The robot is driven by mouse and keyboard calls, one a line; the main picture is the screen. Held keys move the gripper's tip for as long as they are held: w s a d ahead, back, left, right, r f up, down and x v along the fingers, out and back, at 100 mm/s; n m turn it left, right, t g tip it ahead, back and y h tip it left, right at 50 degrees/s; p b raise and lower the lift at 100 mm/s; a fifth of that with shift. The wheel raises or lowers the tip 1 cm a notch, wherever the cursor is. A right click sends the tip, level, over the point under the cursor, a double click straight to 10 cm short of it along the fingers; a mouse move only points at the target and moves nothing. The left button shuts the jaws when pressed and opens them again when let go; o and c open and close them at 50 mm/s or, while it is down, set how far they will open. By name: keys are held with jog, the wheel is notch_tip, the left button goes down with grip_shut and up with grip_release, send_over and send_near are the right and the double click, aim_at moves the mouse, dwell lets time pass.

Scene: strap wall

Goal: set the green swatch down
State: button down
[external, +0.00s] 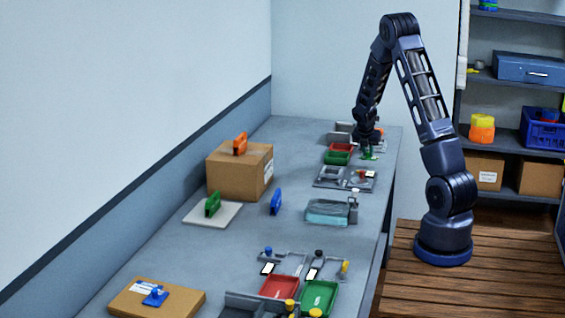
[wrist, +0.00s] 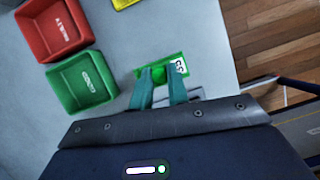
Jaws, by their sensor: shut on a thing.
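The green swatch (wrist: 142,72) is a small flat green piece with a round knob and a white label, seen in the wrist view. My gripper (wrist: 160,79) is shut on its knob, with one teal finger on each side. I cannot tell whether the swatch touches the surface below.
A green tray (wrist: 80,84) and a red tray (wrist: 54,26) lie left of the swatch in the wrist view. A yellow piece (wrist: 124,3) is at the top edge. The table's edge runs close on the right. A cardboard box (external: 236,175) stands farther along the table (external: 170,257).

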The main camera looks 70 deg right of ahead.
aim_at(367, 158)
jog(key=shift+f, duration=1.9)
jog(key=c, duration=1.4)
grip_release()
jog(key=shift+f, duration=0.15)
jog(key=shift+o, duration=0.2)
jog(key=v, duration=1.2)
jog(key=shift+r, duration=0.25)
